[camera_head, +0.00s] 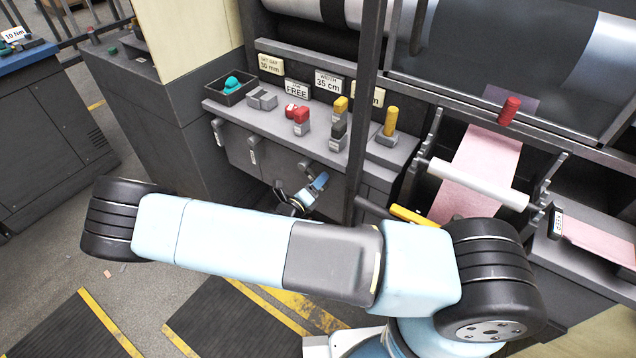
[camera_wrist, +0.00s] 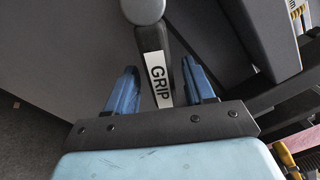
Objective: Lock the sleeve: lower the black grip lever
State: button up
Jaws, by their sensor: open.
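The black grip lever (camera_wrist: 150,38) shows in the wrist view with a white label reading GRIP. It hangs from a rounded grey pivot (camera_wrist: 143,9) at the top and its labelled end reaches between my fingers. My gripper (camera_wrist: 158,82) is open, with one blue finger on each side of the lever. Gaps show between the lever and both fingers; I cannot tell the depth. In the head view my gripper (camera_head: 318,184) is low at the cabinet front, close to the rightmost visible lever (camera_head: 306,166). My arm hides what is below it.
The cabinet shelf (camera_head: 262,118) holds red, yellow and grey controls. Two more levers (camera_head: 217,128) are on the cabinet front to the left. A dark upright post (camera_head: 366,110) stands just right of my gripper. A white roller with pink felt (camera_head: 478,183) is further right.

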jog(key=shift+w, duration=0.1)
jog(key=shift+c, duration=0.2)
grip_shut()
dwell(0.5)
